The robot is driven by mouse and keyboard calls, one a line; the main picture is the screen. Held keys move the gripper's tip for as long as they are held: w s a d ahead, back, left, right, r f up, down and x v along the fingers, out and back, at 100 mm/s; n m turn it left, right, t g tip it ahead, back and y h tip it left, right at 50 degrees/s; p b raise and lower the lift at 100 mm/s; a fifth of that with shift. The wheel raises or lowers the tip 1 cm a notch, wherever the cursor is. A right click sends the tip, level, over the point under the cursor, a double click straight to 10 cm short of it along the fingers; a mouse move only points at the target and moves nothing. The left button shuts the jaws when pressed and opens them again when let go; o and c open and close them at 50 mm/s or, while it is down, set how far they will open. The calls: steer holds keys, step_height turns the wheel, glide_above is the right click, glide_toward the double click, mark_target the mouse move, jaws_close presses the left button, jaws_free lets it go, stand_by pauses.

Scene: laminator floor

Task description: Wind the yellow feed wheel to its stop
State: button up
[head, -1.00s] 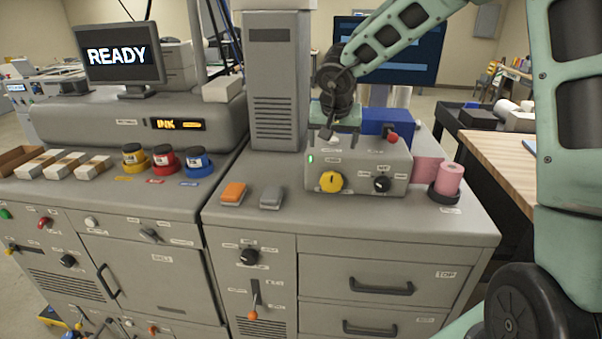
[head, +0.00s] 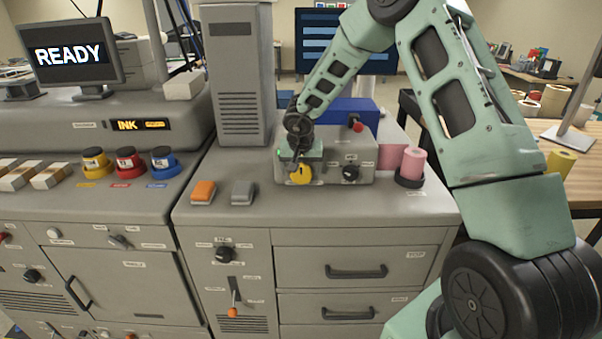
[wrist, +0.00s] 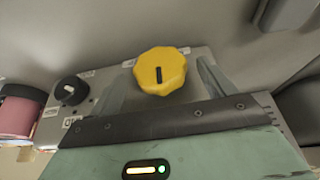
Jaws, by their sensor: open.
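The yellow feed wheel (head: 300,174) is a scalloped knob on the front of a grey box unit (head: 330,174) on the cabinet top. In the wrist view the wheel (wrist: 161,71) shows a black mark on its face, standing nearly upright in the picture. My gripper (head: 299,160) is at the wheel, partly covering its top in the head view. In the wrist view my gripper (wrist: 162,72) is open, one finger on each side of the wheel with visible gaps. I cannot tell how far the fingertips reach along its rim.
A black knob (head: 350,173) sits right of the wheel, with a red knob (head: 357,125) above. A pink roll (head: 413,162) stands at the right. Orange (head: 204,191) and grey (head: 243,192) blocks lie to the left. The front cabinet top is clear.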

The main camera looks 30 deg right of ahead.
steer(key=shift+x, duration=1.4)
steer(key=c, duration=0.9)
steer(key=shift+c, duration=0.2)
